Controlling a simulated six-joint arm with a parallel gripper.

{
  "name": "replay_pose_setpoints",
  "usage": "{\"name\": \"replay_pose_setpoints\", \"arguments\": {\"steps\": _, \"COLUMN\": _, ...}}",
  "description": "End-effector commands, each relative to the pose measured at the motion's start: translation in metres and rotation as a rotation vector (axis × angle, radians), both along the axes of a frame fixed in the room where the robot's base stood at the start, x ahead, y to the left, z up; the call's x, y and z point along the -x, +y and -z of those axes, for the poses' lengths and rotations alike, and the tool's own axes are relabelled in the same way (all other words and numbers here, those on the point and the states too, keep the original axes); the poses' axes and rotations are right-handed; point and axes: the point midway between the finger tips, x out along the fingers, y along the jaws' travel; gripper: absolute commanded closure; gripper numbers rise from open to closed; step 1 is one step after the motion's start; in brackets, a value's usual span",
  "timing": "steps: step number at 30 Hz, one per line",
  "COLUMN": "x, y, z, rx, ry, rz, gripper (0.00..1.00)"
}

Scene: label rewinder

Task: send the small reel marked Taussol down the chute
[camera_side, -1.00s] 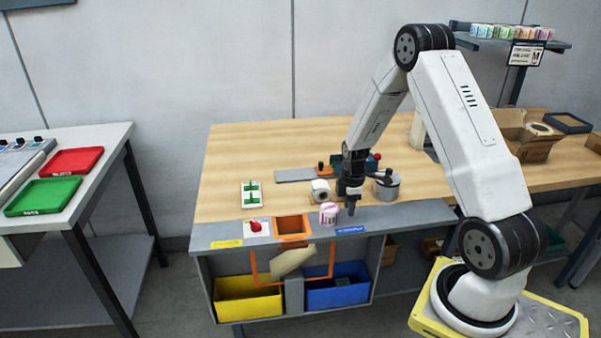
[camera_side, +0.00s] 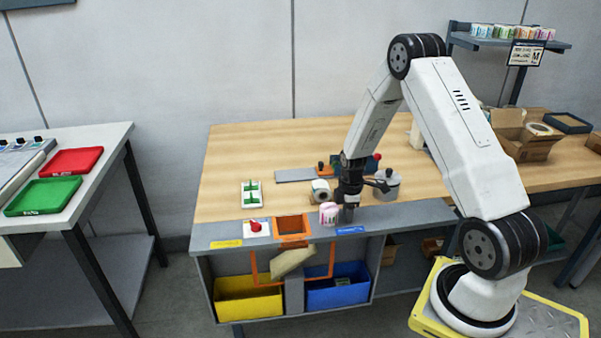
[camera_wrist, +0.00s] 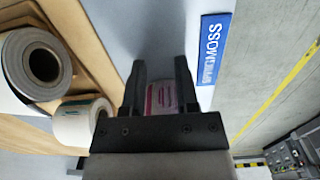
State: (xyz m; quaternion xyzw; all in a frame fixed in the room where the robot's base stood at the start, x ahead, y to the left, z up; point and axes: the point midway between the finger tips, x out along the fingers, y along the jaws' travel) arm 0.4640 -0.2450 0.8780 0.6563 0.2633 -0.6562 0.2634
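The pink-and-white small reel (camera_side: 328,213) stands on the grey front strip of the bench, just right of the orange-framed chute opening (camera_side: 292,226). Its marking is unreadable here. My gripper (camera_side: 346,214) is down at the strip, at the reel's right side in the side view. In the wrist view, the reel (camera_wrist: 162,98) lies between the two dark fingers of my gripper (camera_wrist: 160,72). I cannot tell whether the fingers press on it. Below the opening is a tilted beige flap (camera_side: 292,262), above a yellow bin (camera_side: 248,306) and a blue bin (camera_side: 338,296).
A white roll (camera_side: 320,190) stands just behind the reel, and a larger grey-white roll (camera_side: 388,186) is right of it. The wood top at back left is clear.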

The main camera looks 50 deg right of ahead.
Motion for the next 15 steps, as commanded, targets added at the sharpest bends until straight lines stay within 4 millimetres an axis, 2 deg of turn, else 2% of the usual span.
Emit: {"name": "replay_pose_setpoints", "arguments": {"steps": 15, "x": -0.012, "y": 0.012, "z": 0.000, "rx": 0.000, "ry": 0.000, "rz": -0.001, "gripper": 0.62}}
